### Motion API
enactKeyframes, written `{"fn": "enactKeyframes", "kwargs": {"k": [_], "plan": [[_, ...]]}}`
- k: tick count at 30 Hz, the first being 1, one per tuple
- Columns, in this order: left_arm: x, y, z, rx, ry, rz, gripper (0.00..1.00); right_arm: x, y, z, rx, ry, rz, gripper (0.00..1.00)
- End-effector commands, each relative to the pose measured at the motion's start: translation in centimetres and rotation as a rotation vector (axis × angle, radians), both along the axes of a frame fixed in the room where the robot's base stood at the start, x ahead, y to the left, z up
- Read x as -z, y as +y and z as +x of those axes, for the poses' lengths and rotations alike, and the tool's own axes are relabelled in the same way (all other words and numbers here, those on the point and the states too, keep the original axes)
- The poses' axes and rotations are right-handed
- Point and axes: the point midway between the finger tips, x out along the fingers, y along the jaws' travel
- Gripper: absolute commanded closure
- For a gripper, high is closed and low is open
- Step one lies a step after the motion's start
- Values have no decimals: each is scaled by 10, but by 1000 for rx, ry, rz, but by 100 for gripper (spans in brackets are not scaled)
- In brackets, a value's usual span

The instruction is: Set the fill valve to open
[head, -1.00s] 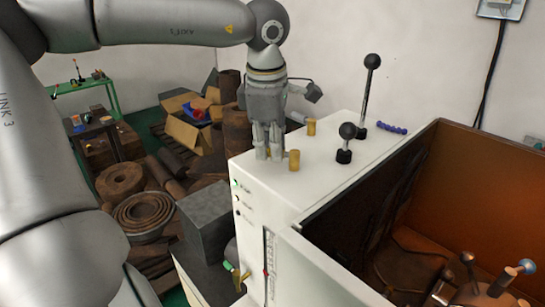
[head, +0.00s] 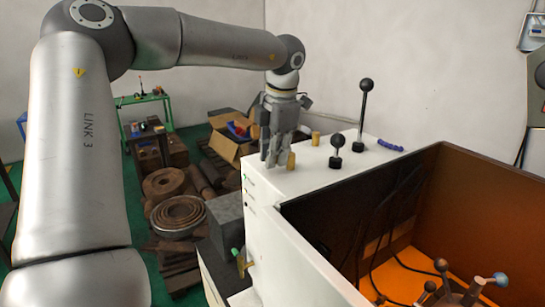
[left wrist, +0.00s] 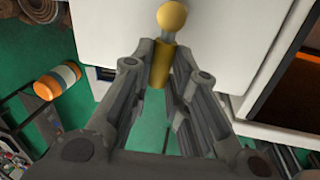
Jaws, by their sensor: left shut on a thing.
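The white cabinet (head: 300,190) has short brass-yellow cylinders on its top. One cylinder (head: 291,160) is right beside my left fingertips, and another (head: 315,138) stands farther back. My left gripper (head: 271,160) points down at the cabinet's near left edge. In the left wrist view, a yellow handle (left wrist: 161,66) with a round yellow knob (left wrist: 172,17) lies between my left fingers (left wrist: 168,72), which are shut on it. A smaller yellow-handled fitting (head: 243,262) is low on the cabinet's front. I cannot read any label naming the fill valve. My right gripper is not in view.
Two black ball-topped levers, one short (head: 337,145) and one tall (head: 364,105), stand on the cabinet top near a blue coil (head: 390,146). An open orange-brown enclosure (head: 480,205) is at right. Metal stock and a cardboard box (head: 225,146) clutter the floor at left.

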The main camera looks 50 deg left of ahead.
Motion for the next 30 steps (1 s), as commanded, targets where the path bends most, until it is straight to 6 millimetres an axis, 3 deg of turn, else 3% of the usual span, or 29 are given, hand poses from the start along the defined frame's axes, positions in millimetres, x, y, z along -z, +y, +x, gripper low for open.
{"fn": "enactKeyframes", "kwargs": {"k": [6,23,24,28,30], "plan": [[-1,1,4,-68,-7,-1,100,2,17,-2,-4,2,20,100],[-1,2,5,-97,-10,-3,100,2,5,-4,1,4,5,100],[-1,2,5,-97,-10,-3,80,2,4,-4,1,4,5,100],[-1,2,5,-95,-8,-2,63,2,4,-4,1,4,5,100],[-1,2,5,-96,-7,-2,62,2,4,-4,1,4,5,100]]}}
